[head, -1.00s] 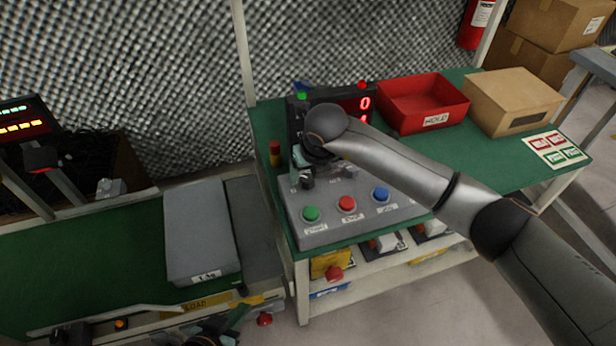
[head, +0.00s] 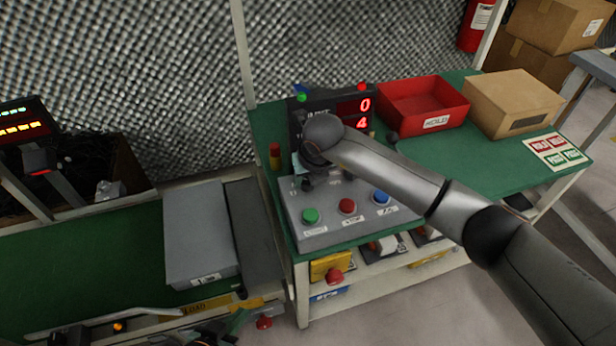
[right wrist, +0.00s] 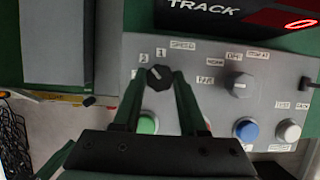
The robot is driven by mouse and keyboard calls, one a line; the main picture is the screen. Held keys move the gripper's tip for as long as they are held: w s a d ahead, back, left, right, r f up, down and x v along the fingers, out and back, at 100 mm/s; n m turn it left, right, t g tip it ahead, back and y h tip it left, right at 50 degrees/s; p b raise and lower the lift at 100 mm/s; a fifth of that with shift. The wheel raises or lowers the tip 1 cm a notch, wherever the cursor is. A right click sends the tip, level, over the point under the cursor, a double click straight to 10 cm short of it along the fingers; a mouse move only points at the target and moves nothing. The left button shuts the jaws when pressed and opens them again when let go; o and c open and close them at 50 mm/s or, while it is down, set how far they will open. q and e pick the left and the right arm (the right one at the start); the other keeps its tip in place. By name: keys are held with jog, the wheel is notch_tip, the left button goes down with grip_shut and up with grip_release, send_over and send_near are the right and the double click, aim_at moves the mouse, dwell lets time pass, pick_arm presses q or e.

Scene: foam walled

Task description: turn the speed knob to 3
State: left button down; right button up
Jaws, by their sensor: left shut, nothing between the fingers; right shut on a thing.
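The speed knob (right wrist: 160,77) is black with a pale pointer mark and sits on the grey control panel (right wrist: 215,105). In the right wrist view its pointer tilts up and left, towards the number labels; I cannot read the exact setting. My right gripper (right wrist: 157,84) is shut on the knob, one dark green finger on each side. In the head view my right wrist partly covers that gripper and the knob. My left gripper (head: 238,320) is shut and empty at the bottom edge, away from the panel and only partly in view.
A second knob (right wrist: 239,83) stands to the right. Green (head: 310,216), red (head: 347,206) and blue (head: 381,197) buttons line the panel front. A display (head: 352,108) behind shows red digits. A red bin (head: 424,116) and a cardboard box (head: 514,100) stand right on the green bench.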

pick_arm(q)
jog(key=shift+w+r, duration=0.15)
jog(key=shift+w, duration=0.05)
pick_arm(e)
grip_shut()
